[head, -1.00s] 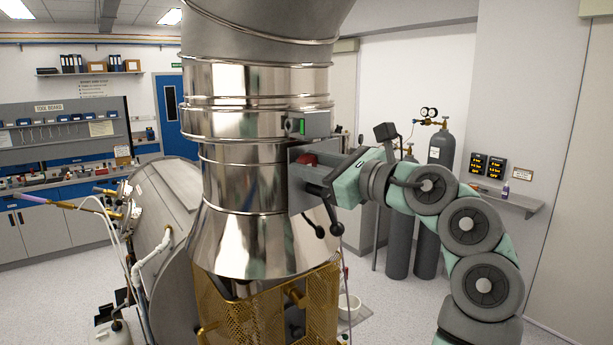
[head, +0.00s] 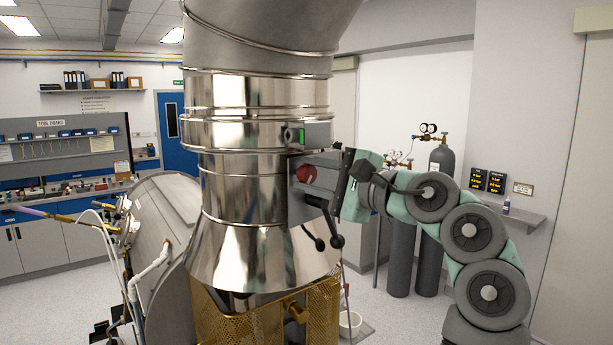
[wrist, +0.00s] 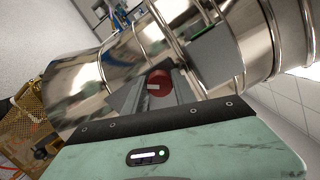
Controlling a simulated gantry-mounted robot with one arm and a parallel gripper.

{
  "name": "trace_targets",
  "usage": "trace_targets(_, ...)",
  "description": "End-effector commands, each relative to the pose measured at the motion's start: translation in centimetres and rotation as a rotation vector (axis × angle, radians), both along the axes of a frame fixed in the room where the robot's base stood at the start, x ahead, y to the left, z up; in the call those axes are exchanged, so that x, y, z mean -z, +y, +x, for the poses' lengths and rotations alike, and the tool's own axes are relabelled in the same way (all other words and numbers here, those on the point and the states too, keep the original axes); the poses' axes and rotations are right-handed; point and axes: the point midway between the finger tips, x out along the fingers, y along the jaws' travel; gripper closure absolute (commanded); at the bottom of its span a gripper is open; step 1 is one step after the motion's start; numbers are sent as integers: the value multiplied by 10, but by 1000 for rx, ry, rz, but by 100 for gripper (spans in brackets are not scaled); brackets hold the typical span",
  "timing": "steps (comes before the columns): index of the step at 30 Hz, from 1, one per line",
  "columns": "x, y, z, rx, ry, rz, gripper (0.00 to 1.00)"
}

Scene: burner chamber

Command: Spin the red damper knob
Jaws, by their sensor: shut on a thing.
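The red damper knob (head: 306,174) sits on a grey plate (head: 298,204) on the side of the shiny metal duct (head: 240,185). My gripper (head: 316,180) reaches it from the right, its dark palm bar standing nearly upright. In the wrist view the round red knob (wrist: 158,84) lies between the tips of my two grey fingers, and my gripper (wrist: 161,92) is shut on it. The fingers hide part of the knob's rim.
A grey box with a green light (head: 308,136) juts out just above the knob. A gold perforated guard (head: 270,312) stands under the duct. Gas cylinders (head: 432,255) stand behind my arm.

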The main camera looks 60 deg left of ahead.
Motion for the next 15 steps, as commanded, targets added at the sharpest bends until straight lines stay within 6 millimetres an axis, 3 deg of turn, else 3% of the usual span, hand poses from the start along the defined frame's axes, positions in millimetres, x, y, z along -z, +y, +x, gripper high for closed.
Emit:
trace_targets(6,0,0,0,1,-171,66,100)
trace_targets(15,0,0,0,0,-182,71,100)
